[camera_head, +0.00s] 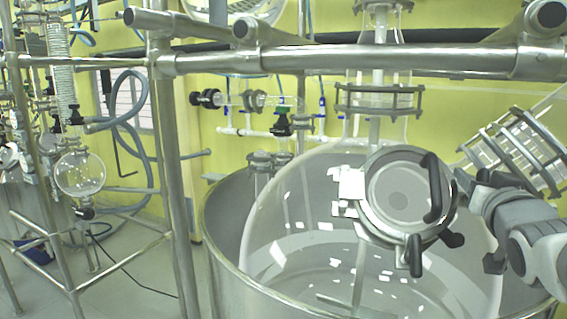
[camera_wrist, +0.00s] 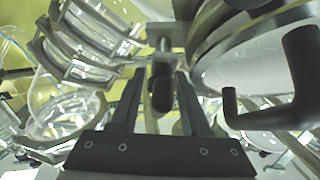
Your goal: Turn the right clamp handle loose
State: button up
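A round metal-rimmed port lid (camera_head: 401,196) sits on the front of the large glass vessel. It has a black U-shaped handle (camera_head: 433,188) on its right half, which also shows in the wrist view (camera_wrist: 304,85). The right clamp handle (camera_wrist: 162,92) is a dark rounded bar on a metal stem at the lid's right rim. My gripper (camera_head: 468,184) reaches in from the right beside that rim. In the wrist view, its two dark fingers (camera_wrist: 160,80) stand apart on either side of the clamp handle, with visible gaps. In the head view my gripper largely hides this handle.
Another black clamp handle (camera_head: 415,256) hangs at the lid's lower rim. A metal rail (camera_head: 370,59) crosses above the vessel (camera_head: 300,215). A glass cylinder in a metal frame (camera_head: 515,150) stands close behind my arm.

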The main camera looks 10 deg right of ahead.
grip_shut()
jog(key=shift+a, duration=0.1)
jog(key=shift+a+r+n+t+y, duration=0.15)
jog(key=shift+n+t+y, duration=0.25)
jog(key=shift+n+y, duration=1)
jog(key=shift+n, duration=0.5)
jog(key=shift+o, duration=0.5)
grip_release()
jog(key=shift+w, duration=0.1)
